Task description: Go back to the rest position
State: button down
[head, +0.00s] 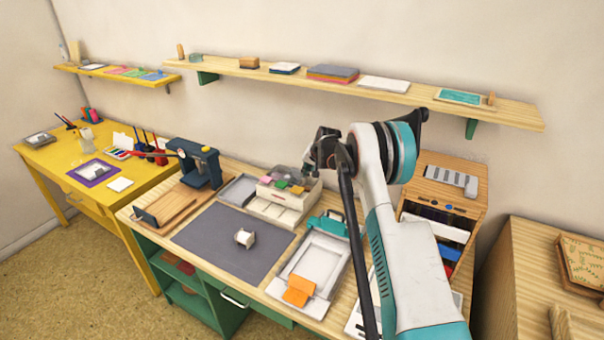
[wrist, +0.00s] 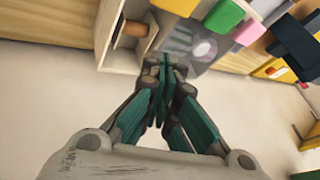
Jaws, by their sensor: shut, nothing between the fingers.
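My gripper (head: 322,150) is raised above the back of the workbench, below the wall shelf in the head view. In the wrist view my gripper (wrist: 164,72) has its green fingers closed together with nothing between them. A white box of coloured pads (head: 282,205) stands on the bench, to the lower left of my gripper in the head view. Green, pink and yellow blocks (wrist: 224,16) show at the top of the wrist view, apart from the fingers.
A wooden wall shelf (head: 220,66) runs behind my arm. A wooden cabinet (head: 452,172) stands close on the right. The bench holds a dark mat (head: 205,243) with a small white item (head: 245,238), and a white tray with an orange piece (head: 298,291).

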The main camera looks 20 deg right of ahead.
jog(key=s+a+r+n, duration=0.1)
jog(key=s+a+r, duration=0.4)
jog(key=s+r, duration=0.3)
jog(key=s+a+r+n, duration=0.1)
jog(key=s+a+r, duration=0.45)
jog(key=r, duration=0.55)
jog(key=s+a+r+n, duration=0.1)
jog(key=s+a+r, duration=0.25)
jog(key=s, duration=0.35)
jog(key=s+a+r+n, duration=0.1)
jog(key=s+a+r, duration=0.25)
jog(key=s, duration=0.25)
jog(key=s+a+n+b, duration=0.1)
jog(key=s+a, duration=0.3)
jog(key=s, duration=0.5)
jog(key=s+a+n+b, duration=0.1)
jog(key=s+a, duration=0.2)
jog(key=s, duration=0.7)
jog(key=s+f, duration=0.2)
jog(key=s, duration=0.3)
jog(key=s+d+f+n+h+b, duration=0.1)
jog(key=s+f, duration=0.2)
jog(key=s, duration=0.3)
jog(key=shift+d+f+n, duration=0.3)
jog(key=shift+f, duration=0.05)
